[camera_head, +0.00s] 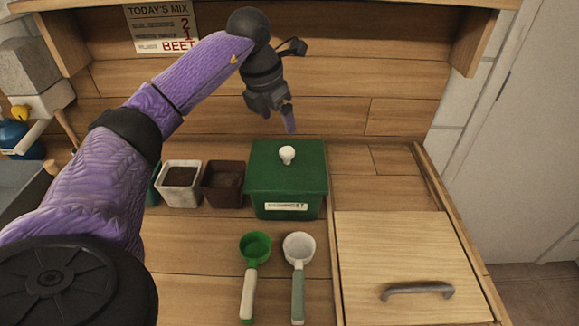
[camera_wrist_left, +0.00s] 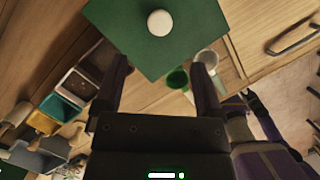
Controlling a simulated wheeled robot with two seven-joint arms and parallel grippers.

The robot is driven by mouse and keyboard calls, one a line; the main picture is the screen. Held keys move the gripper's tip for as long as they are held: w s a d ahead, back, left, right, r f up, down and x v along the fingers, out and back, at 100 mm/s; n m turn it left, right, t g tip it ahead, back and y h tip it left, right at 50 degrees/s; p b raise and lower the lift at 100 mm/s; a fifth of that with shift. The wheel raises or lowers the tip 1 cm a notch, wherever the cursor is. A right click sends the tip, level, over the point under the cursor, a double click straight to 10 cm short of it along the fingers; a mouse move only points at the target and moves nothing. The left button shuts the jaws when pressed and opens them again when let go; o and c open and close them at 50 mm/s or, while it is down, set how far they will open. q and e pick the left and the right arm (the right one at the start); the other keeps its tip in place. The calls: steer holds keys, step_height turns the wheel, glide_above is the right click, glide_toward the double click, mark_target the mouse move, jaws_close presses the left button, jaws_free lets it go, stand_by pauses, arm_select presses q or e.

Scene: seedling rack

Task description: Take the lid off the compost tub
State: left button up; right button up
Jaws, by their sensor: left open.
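The green compost tub (camera_head: 287,203) stands on the wooden bench, with a label on its front. Its green lid (camera_head: 262,170) sits on top and carries a round white knob (camera_head: 287,154). In the left wrist view the lid (camera_wrist_left: 195,40) and its knob (camera_wrist_left: 159,22) show at the top, beyond the fingertips. My left gripper (camera_head: 288,118) hangs above and behind the tub, apart from the knob. Its fingers (camera_wrist_left: 160,75) are spread and empty. My right gripper is in neither view.
Left of the tub stand a dark pot (camera_head: 222,183) and a pale pot (camera_head: 180,185) with soil. A green scoop (camera_head: 255,248) and a white scoop (camera_head: 299,247) lie in front. A wooden panel with a handle (camera_head: 417,290) is at right. The bench right of the tub is clear.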

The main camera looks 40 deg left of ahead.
mark_target(287, 150)
arm_select(q)
steer(key=b+x, duration=0.2)
steer(key=x, duration=0.8)
steer(key=shift+f, duration=0.2)
steer(key=shift+r, duration=0.1)
jaws_close()
